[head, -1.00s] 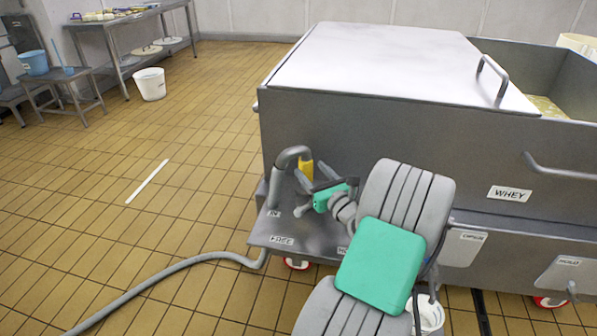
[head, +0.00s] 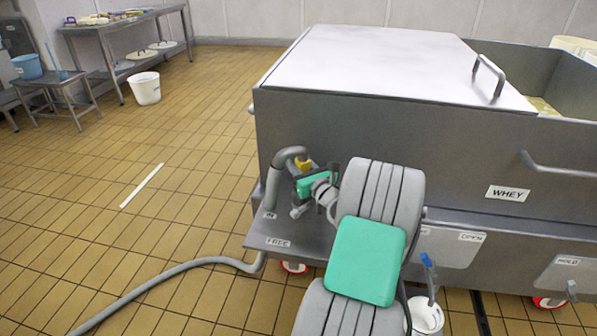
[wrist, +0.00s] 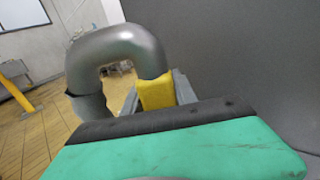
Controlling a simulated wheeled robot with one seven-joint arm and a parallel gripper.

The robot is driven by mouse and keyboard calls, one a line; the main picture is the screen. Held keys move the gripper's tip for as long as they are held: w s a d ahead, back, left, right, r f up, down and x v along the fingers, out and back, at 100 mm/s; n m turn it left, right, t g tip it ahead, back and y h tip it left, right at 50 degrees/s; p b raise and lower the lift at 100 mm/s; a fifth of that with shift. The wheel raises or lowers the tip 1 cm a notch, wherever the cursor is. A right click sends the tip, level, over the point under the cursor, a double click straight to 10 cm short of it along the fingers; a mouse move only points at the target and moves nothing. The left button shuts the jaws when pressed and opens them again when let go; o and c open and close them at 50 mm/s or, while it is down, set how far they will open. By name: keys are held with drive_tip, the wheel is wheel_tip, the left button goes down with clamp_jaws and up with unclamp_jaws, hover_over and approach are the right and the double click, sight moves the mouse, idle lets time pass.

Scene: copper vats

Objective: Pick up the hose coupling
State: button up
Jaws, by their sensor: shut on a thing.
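The hose coupling is a yellow collar (head: 304,164) at the end of a grey bent pipe (head: 287,162) on the vat's front shelf. In the wrist view the yellow collar (wrist: 156,93) sits between the grey fingers, at the lower right end of the pipe's arch (wrist: 115,50). My gripper (head: 304,174), with its green body, is shut on the coupling from the right. The fingertips are partly hidden behind the green and black housing in the wrist view. The pipe still stands upright at the IN label.
The steel shelf (head: 300,237) bears a FREE label. The large vat (head: 400,130) with its WHEY label stands close behind my gripper. A grey hose (head: 175,270) runs left over the tiles. A white bucket (head: 426,318) stands beside my arm. The floor at left is mostly clear.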

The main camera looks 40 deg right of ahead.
clamp_jaws()
drive_tip(key=shift+r, duration=0.15)
wheel_tip(320, 180, up, 10)
drive_tip(key=p, duration=0.4)
wheel_tip(320, 180, up, 6)
drive_tip(key=p, duration=0.8)
drive_tip(key=shift+r, duration=0.25)
idle(0.5)
